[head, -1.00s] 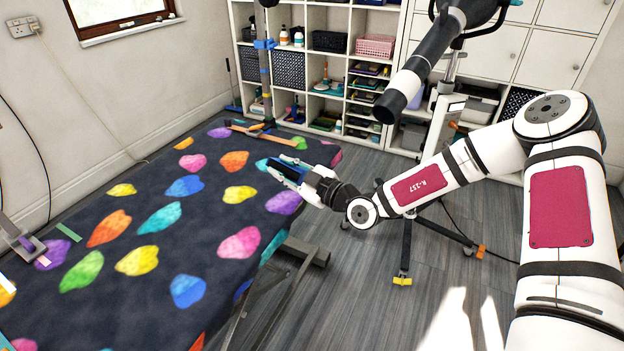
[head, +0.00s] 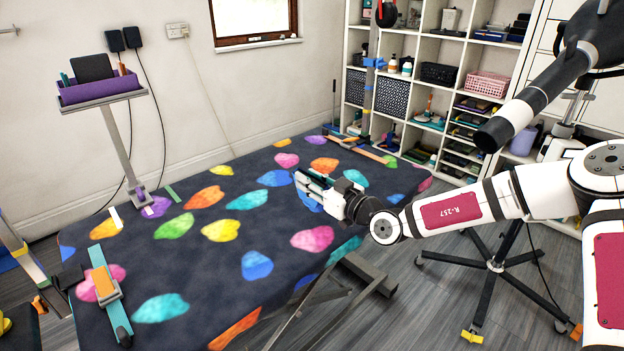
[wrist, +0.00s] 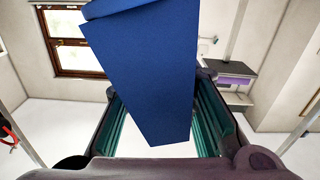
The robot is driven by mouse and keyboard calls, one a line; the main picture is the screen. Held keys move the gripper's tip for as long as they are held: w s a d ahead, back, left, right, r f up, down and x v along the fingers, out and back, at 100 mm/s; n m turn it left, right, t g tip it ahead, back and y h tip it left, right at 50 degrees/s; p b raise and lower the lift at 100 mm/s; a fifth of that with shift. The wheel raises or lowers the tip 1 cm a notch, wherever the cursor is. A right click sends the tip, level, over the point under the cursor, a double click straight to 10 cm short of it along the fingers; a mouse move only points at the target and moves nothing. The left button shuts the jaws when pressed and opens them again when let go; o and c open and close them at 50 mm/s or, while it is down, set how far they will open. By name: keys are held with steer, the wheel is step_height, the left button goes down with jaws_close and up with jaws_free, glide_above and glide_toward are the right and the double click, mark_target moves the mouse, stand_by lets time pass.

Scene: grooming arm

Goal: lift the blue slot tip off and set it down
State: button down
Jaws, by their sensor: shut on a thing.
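My gripper (head: 306,182) is shut on the blue slot tip (wrist: 150,70), a plain dark blue tapered piece. In the wrist view the tip stands between the two teal-padded fingers and fills the upper middle, its narrower end towards me. In the head view a bit of its blue (head: 309,204) shows at the gripper, over the dark table with coloured spots (head: 190,255). The fingers hide part of the tip there. Whether the tip touches the table cannot be told.
A purple tray (head: 100,89) on a grey post stands at the table's far left. A teal strip with an orange block (head: 103,283) lies at the near left. A blue-marked post (head: 368,90) rises at the far end. The table's middle is clear.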

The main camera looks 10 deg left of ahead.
steer(key=shift+d+f+b, duration=0.1)
steer(key=shift+f+b, duration=2.25)
steer(key=shift+b, duration=0.05)
steer(key=c, duration=1.2)
jaws_free()
steer(key=shift+d, duration=0.1)
steer(key=v, duration=1.1)
steer(key=shift+s+d, duration=0.3)
